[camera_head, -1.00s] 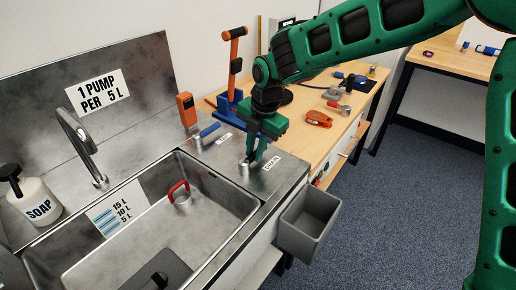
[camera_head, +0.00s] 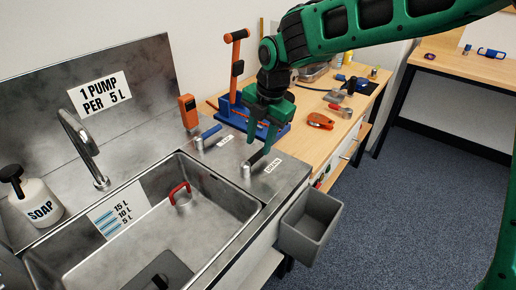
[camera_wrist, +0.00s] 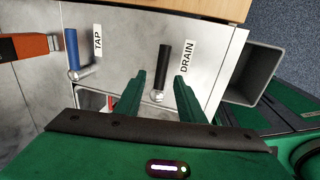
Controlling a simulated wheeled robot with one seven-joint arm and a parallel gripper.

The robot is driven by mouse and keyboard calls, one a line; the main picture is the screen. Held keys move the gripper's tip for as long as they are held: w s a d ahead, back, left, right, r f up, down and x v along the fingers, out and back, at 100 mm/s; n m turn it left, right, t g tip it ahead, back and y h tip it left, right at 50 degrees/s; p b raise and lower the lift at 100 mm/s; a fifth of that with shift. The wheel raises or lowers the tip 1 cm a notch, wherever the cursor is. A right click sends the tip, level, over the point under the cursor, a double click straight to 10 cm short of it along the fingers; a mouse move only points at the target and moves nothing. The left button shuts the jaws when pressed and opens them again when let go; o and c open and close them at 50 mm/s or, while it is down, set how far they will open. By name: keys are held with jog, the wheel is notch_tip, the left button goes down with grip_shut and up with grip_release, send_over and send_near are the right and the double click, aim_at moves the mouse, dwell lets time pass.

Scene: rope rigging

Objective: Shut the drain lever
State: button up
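The drain lever has a black handle (camera_head: 259,155) on a short metal post, on the steel counter to the right of the sink, by the DRAIN label. In the wrist view the drain lever (camera_wrist: 161,65) points up the picture, parallel to the blue TAP lever. My gripper (camera_head: 260,139) is just above the drain lever. In the wrist view its two fingers (camera_wrist: 160,85) are apart, with the lever showing in the gap between them. Nothing is held. I cannot tell exactly how high the fingertips are above the handle.
The blue tap lever (camera_head: 209,133) stands left of the drain lever. An orange device (camera_head: 187,112) and an orange-and-blue stand (camera_head: 236,75) are behind. A grey bin (camera_head: 310,222) hangs at the counter's right edge.

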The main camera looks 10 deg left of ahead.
notch_tip(320, 180, up, 6)
jog(key=d, duration=0.1)
jog(key=shift+s, duration=0.15)
jog(key=shift+d+r, duration=0.1)
jog(key=shift+d, duration=0.1)
jog(key=s+d+m+h, duration=0.1)
jog(key=s+d+m, duration=0.1)
jog(key=d+m, duration=0.95)
jog(key=s+d+m+h, duration=0.15)
jog(key=d+m, duration=0.35)
jog(key=d, duration=1.4)
jog(key=s+d+m, duration=0.9)
jog(key=s+d, duration=0.2)
jog(key=d, duration=0.1)
jog(key=s+d+f+m, duration=0.2)
jog(key=s+d+m, duration=0.1)
jog(key=s+m, duration=0.2)
jog(key=s+d+f+m+g, duration=0.1)
jog(key=s+d+f+m, duration=0.2)
jog(key=s+m, duration=0.3)
jog(key=s, duration=0.2)
jog(key=shift+s+y, duration=0.35)
jog(key=shift+d, duration=0.1)
